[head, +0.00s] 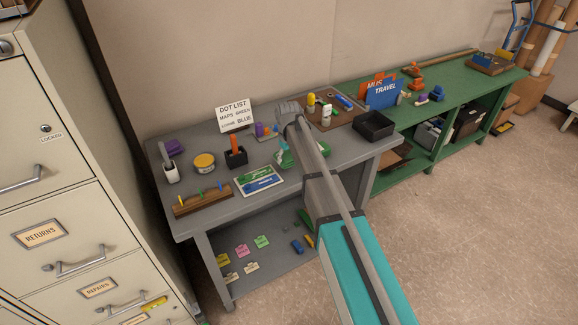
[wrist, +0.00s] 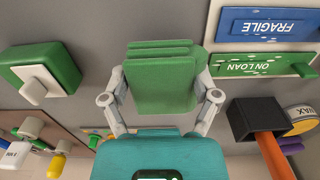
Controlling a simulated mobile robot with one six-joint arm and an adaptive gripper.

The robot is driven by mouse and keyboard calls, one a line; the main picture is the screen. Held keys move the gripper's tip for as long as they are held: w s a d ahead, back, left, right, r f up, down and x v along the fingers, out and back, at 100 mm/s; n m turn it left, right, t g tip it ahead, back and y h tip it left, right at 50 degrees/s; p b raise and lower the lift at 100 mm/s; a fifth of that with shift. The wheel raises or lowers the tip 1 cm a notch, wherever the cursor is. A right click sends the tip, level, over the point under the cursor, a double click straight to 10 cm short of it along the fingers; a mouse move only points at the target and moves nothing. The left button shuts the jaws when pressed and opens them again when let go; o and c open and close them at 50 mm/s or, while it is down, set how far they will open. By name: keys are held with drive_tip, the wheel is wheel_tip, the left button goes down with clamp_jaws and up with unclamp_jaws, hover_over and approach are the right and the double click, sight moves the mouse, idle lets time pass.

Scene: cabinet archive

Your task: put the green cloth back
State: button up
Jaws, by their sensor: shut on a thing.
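The green cloth (wrist: 160,80) is a folded, layered piece, held between the two fingers of my gripper (wrist: 162,92) in the wrist view. In the head view my arm covers most of the gripper, and some green, likely the cloth (head: 284,158), shows just left of the arm over the grey table. The fingers press on the cloth from both sides. I cannot tell whether the cloth touches the table top.
A green block with a white handle (wrist: 42,70) stands to one side. ON LOAN (wrist: 262,65) and FRAGILE (wrist: 268,25) stamps, a black cup (wrist: 256,118) and a wax tin (wrist: 302,120) are opposite. A black tray (head: 374,126) sits at the table's right. A dot-list sign (head: 235,115) stands behind.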

sight(289, 157)
drive_tip(key=shift+f+b, duration=0.9)
drive_tip(key=shift+f, duration=0.35)
drive_tip(key=shift+f, duration=0.15)
drive_tip(key=o, duration=0.8)
drive_tip(key=shift+o, duration=0.2)
drive_tip(key=shift+r, duration=0.25)
wheel_tip(289, 157, up, 12)
drive_tip(key=p, duration=1.2)
drive_tip(key=shift+s, duration=0.1)
